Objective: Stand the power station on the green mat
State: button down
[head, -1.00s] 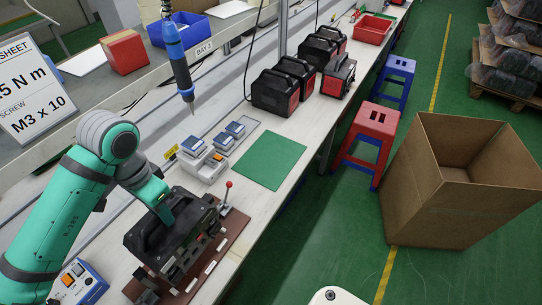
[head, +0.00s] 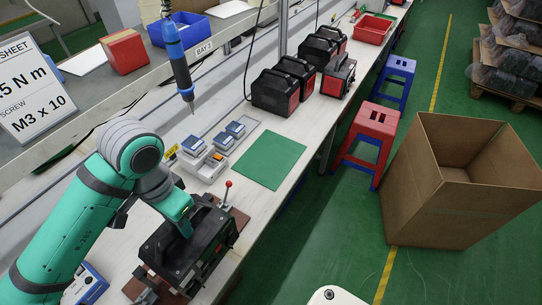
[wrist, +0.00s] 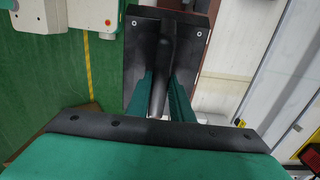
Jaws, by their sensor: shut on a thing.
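The power station (head: 181,258) is a black case with a top handle, near the bottom of the head view. It appears upright, just above its brown fixture plate (head: 239,220); any gap beneath is hidden. My gripper (head: 184,226) is shut on the handle from above. In the wrist view the handle of the power station (wrist: 194,42) runs between the two green fingers of my gripper (wrist: 158,88). The green mat (head: 270,160) lies flat and bare on the bench, farther along and to the right of the power station.
A red-knobbed lever (head: 228,185) stands on the fixture. Small grey-blue devices (head: 212,165) sit left of the mat. A screwdriver (head: 180,60) hangs above them. Several black-red power stations (head: 275,92) stand beyond the mat. A red stool (head: 372,130) and cardboard box (head: 430,190) are on the floor.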

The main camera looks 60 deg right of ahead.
jog(key=shift+s+d+r, duration=0.1)
jog(key=shift+s+r, duration=0.1)
jog(key=shift+s, duration=0.9)
jog(key=shift+s+d+r, duration=0.1)
jog(key=shift+s+r, duration=0.1)
jog(key=shift+s, duration=0.85)
jog(key=shift+s+a+r, duration=0.1)
jog(key=shift+s+a, duration=0.1)
jog(key=shift+s, duration=0.35)
jog(key=shift+s+d+r, duration=0.1)
